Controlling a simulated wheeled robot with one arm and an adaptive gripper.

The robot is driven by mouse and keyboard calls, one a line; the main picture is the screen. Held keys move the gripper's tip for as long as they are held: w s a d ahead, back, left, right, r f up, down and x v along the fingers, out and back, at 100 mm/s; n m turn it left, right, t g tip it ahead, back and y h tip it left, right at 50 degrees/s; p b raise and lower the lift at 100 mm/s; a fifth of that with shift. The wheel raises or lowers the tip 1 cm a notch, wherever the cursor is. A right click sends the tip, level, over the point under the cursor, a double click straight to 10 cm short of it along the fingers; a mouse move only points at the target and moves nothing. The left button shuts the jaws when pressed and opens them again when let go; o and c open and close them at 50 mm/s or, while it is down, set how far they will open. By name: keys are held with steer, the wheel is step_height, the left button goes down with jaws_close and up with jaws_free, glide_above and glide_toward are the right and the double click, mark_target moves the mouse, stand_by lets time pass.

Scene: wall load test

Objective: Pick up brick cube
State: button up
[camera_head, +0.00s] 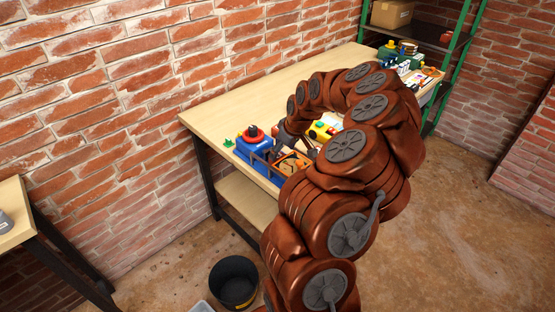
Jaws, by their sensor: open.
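I cannot pick out a brick cube for certain; my arm covers part of the table and the items there are small. My arm arches over the wooden workbench (225,112), and my gripper (289,150) points down near its front edge. It is open, just above or beside an orange tray-like item (293,164). I cannot tell whether anything lies between the fingers. A blue box (258,157) with a red and black knob on top stands just left of the gripper.
A yellow device (322,131) with coloured buttons sits right of the gripper. More items (405,62) crowd the bench's far end, beside a green-framed shelf (466,35). A black bucket (234,281) stands on the floor. The bench's back left is clear, against the brick wall.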

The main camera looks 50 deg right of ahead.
mark_target(278, 157)
steer(key=x, duration=0.1)
steer(key=p, duration=0.1)
steer(key=x, duration=0.1)
steer(key=shift+w+a+f, duration=0.25)
steer(key=shift+f, duration=0.05)
steer(key=shift+p+x, duration=0.4)
steer(key=shift+x, duration=0.5)
jaws_close()
steer(key=shift+r, duration=0.1)
